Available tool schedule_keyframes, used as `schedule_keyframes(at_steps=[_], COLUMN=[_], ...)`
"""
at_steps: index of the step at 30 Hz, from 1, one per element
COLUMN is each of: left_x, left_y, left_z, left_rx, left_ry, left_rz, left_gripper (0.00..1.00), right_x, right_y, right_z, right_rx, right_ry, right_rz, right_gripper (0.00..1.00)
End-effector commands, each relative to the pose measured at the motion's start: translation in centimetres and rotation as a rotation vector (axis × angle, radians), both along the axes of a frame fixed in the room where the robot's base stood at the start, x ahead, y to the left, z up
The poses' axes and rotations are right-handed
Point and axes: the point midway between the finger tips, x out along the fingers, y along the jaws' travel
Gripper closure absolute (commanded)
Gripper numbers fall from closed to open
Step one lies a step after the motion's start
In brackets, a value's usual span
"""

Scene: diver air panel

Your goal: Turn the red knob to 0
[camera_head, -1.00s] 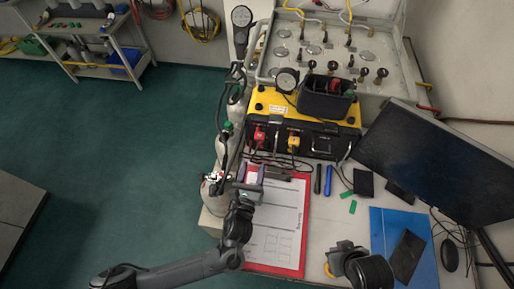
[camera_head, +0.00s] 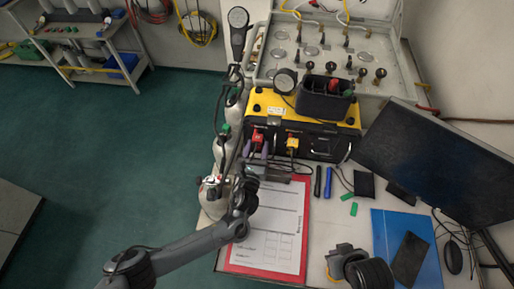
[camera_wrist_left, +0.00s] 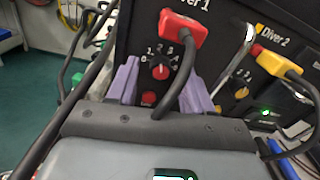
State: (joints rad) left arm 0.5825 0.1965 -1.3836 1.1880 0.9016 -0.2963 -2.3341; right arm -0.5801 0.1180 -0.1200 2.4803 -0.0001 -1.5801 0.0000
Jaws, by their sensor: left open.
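The red knob (camera_wrist_left: 160,72) sits on the black panel front in the left wrist view, inside a white number scale with 0 at its left. A pale mark on the knob seems to point up, but it is small. My left gripper (camera_wrist_left: 160,88) is open, with one lavender finger on each side of the knob and a visible gap to it. In the head view my left gripper (camera_head: 257,152) is at the front of the yellow-and-black panel box (camera_head: 353,118); the knob is too small to make out there. My right gripper seems to be the dark shape (camera_head: 346,264) at lower right; its fingers are hidden.
A red plug (camera_wrist_left: 183,28) with a black cable hangs over the right side of the knob's scale. A yellow plug (camera_wrist_left: 277,62) and second dial (camera_wrist_left: 241,93) are to the right. A clipboard (camera_head: 265,268), pens and a monitor (camera_head: 440,165) are on the bench.

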Motion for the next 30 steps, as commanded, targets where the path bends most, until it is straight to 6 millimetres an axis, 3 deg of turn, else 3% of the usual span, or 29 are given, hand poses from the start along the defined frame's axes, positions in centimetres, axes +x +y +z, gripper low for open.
schedule_keyframes(at_steps=[2, 12, 23, 30], left_x=[-0.01, -0.03, -0.06, -0.09], left_y=[-0.01, -0.01, -0.02, -0.06], left_z=[0.0, -0.01, -0.01, -0.01], left_rx=[0.0, 0.0, -0.046, -0.186], left_ry=[0.0, 0.0, 0.008, 0.032], left_rz=[0.0, 0.0, 0.0, 0.002], left_gripper=[0.49, 1.0, 1.0, 1.0], right_x=[0.01, 0.01, 0.0, -0.01], right_y=[0.04, 0.06, -0.04, -0.14], right_z=[0.0, -0.01, 0.19, 0.66], right_rx=[0.001, 0.002, -0.003, -0.007], right_ry=[0.0, 0.0, 0.001, 0.0], right_rz=[-0.001, -0.001, 0.001, 0.004], right_gripper=[1.0, 1.0, 1.0, 1.0])
